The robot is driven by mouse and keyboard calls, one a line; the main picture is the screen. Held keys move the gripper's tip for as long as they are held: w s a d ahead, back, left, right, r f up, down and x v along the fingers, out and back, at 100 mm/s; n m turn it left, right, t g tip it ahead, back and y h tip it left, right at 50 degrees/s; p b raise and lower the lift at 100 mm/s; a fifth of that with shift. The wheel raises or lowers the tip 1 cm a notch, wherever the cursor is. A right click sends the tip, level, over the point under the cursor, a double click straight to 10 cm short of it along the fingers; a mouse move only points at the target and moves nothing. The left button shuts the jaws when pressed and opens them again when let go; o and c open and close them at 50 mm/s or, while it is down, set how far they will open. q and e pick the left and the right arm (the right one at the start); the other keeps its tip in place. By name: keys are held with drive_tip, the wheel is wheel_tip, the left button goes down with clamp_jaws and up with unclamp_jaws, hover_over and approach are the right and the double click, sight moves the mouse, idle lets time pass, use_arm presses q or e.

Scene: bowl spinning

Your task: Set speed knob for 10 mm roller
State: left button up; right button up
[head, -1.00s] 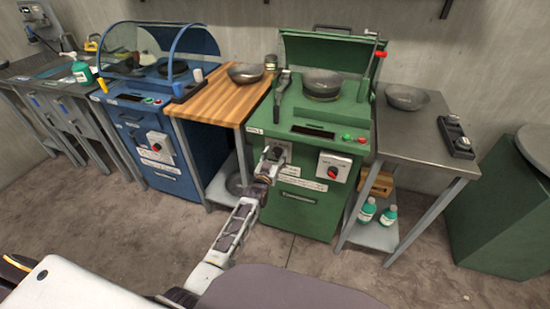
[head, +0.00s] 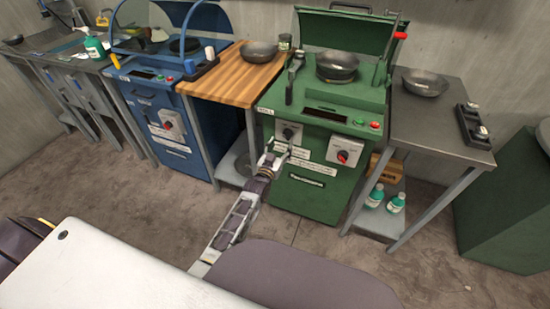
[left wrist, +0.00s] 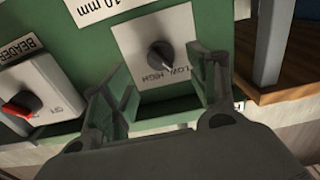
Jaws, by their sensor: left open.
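The speed knob (left wrist: 160,52) is a small dark knob on a grey plate marked LOW and HIGH, on the front of the green machine. In the head view the knob plate (head: 288,132) is partly covered by my gripper. A "10 mm" label (left wrist: 98,8) is beside the plate in the left wrist view. My left gripper (left wrist: 156,75) is open, with one finger on each side of the knob in that view. I cannot tell whether it touches. In the head view my left gripper (head: 279,145) is at the machine's front panel. My right gripper is not in view.
A grey switch box with a red knob (head: 343,156) is on the same panel, beside a BEADER label (left wrist: 20,50). A blue machine (head: 160,115) and wooden-topped table (head: 232,80) stand left. A metal table (head: 430,120) stands right. The floor in front is clear.

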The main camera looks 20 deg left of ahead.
use_arm(q)
drive_tip(key=shift+s, duration=2.9)
drive_tip(key=shift+a, duration=0.1)
